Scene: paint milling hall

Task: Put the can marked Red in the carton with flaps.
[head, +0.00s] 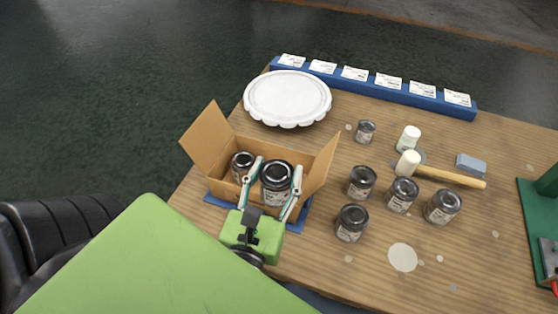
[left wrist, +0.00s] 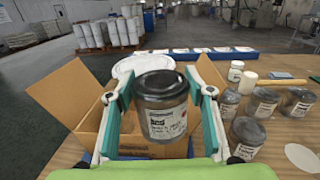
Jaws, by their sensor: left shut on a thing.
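My left gripper (head: 268,190) is shut on a dark-lidded can (head: 276,180), upright, with a white label too small to read. The can also shows between the fingers in the left wrist view (left wrist: 162,108). It is over or inside the right part of the open carton with flaps (head: 222,188); I cannot tell whether it touches the bottom. Another can (head: 242,165) stands in the carton's left part. The carton's flaps spread out left and right, and the gripper hides its near side. My right gripper is not in view.
Several dark cans, such as one (head: 351,222), stand right of the carton. A white scalloped dish (head: 288,97) lies behind it. A blue rack with labels (head: 372,86) runs along the back. A mallet (head: 445,175), a white bottle (head: 408,138) and a grey-blue block (head: 471,163) are at right.

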